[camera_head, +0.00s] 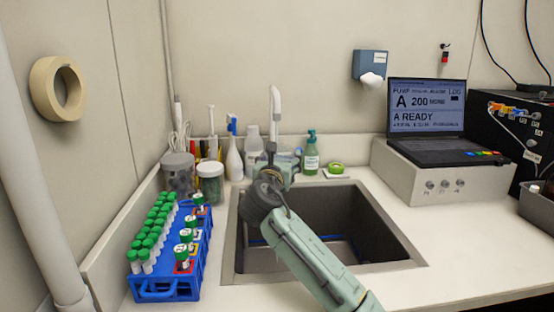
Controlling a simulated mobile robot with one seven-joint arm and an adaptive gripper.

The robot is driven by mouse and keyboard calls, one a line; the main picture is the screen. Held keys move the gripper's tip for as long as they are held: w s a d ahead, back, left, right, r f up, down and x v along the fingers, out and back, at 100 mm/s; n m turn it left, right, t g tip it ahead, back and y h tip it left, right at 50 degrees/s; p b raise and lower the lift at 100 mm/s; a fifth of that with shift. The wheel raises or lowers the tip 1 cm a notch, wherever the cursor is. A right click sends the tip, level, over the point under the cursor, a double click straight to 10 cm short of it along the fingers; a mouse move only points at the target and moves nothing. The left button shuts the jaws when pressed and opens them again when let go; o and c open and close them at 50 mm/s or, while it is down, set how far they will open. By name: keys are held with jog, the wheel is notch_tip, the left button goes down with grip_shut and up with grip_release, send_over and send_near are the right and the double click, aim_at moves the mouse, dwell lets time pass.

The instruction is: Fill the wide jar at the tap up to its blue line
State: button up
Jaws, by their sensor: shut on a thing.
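My gripper (278,168) is at the back edge of the sink, just below the tap (275,105). The tap is a pale upright spout. My gripper is shut on what looks like the wide jar (291,160), a clear bluish vessel mostly hidden behind my wrist and fingers. Its blue line and any water level cannot be made out. Whether its mouth is right under the spout cannot be told.
The sink (385,222) is open below my arm. A blue rack (165,288) of green-capped tubes stands left of it. Lidded jars (209,183), bottles and a green soap bottle (311,155) line the back. A laptop (428,108) sits on a white box at right.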

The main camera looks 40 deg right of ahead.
aim_at(284, 160)
jog(key=shift+s+a+r, duration=0.2)
jog(key=shift+s+a, duration=0.35)
jog(key=shift+s, duration=0.3)
jog(key=shift+s+a+r, duration=0.2)
jog(key=shift+s+a, duration=0.3)
jog(key=shift+s, duration=0.35)
jog(key=shift+s+a+r, duration=0.2)
jog(key=shift+s+a, duration=0.35)
jog(key=shift+s, duration=0.3)
